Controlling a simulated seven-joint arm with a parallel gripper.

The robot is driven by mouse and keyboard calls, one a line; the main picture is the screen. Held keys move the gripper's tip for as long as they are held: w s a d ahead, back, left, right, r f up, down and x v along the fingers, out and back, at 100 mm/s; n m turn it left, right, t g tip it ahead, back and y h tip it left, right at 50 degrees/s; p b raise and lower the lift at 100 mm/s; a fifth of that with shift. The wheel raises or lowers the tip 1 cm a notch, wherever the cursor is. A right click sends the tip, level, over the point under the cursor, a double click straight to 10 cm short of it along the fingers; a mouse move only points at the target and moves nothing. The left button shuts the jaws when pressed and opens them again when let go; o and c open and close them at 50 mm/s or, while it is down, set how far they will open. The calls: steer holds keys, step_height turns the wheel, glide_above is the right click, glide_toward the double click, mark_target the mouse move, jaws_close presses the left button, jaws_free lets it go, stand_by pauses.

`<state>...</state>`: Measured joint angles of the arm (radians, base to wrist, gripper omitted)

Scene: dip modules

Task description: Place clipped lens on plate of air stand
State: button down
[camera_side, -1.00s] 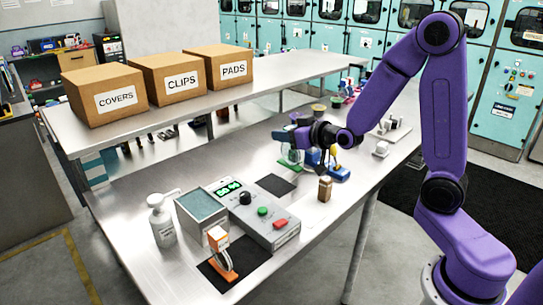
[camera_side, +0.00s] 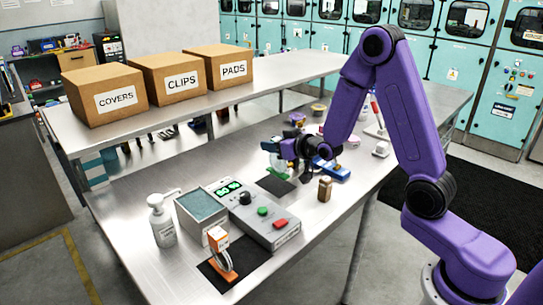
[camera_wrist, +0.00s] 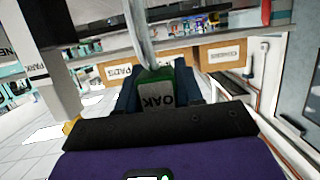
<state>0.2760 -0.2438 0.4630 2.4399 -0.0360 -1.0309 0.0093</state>
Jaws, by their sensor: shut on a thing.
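My gripper (camera_side: 276,152) is shut on a green clip that carries a clear ring-shaped lens. In the wrist view the clip's grey block (camera_wrist: 156,100), marked OAK, sits between the jaws, and the lens ring (camera_wrist: 142,35) stretches away beyond it. In the side view the lens (camera_side: 277,162) hangs below the gripper, with green at its lower end (camera_side: 284,174), over or close to a black square plate (camera_side: 276,185). I cannot tell if it touches. Which plate is the air stand's is unclear.
A grey control box (camera_side: 258,213) with a green display, a teal-topped box (camera_side: 201,205) and a white pump bottle (camera_side: 160,221) stand left of my gripper. A small brown bottle (camera_side: 325,190) and a blue item (camera_side: 336,173) are to its right. Cartons line the raised shelf behind.

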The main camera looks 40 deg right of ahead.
mark_target(270, 155)
steer(key=shift+w+f, duration=0.45)
steer(key=shift+f, duration=0.15)
steer(key=shift+w+f, duration=0.1)
steer(key=shift+f, duration=1.5)
steer(key=shift+f, duration=0.1)
steer(key=c, duration=0.7)
jaws_free()
steer(key=shift+c, duration=0.2)
